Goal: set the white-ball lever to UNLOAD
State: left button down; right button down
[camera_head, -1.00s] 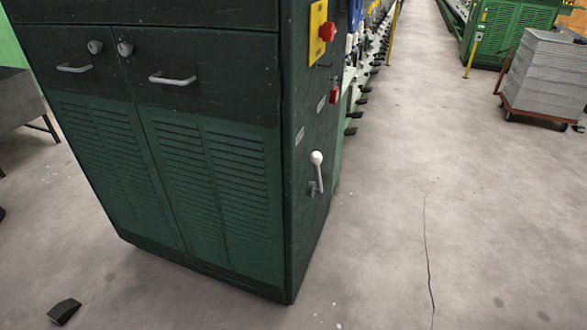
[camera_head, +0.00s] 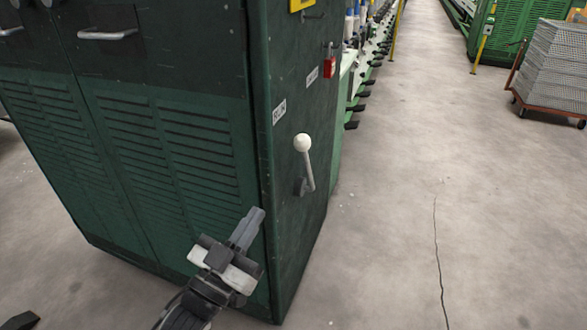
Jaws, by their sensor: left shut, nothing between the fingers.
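The white-ball lever (camera_head: 308,168) is on the narrow right side of the dark green cabinet (camera_head: 292,215). Its ball is at the top, and its grey arm runs down to a pivot block, leaning slightly left in the picture. Two small white labels sit above it, one nearer the front edge (camera_head: 279,111) and one farther along (camera_head: 312,77); their words are too small to read surely. My left gripper (camera_head: 254,218) is shut and empty, in front of the cabinet's front corner, below and left of the lever and apart from it. My right gripper is not in view.
A red padlock-like piece (camera_head: 330,67) hangs higher on the side panel. Drawer handles (camera_head: 108,34) stick out at the upper left. The floor (camera_head: 390,210) right of the cabinet is clear. A cart with stacked grey sheets (camera_head: 553,68) stands at the far right.

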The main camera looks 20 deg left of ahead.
aim_at(298, 149)
pick_arm(q)
jog(key=shift+s+r, duration=0.1)
jog(key=x, duration=1.4)
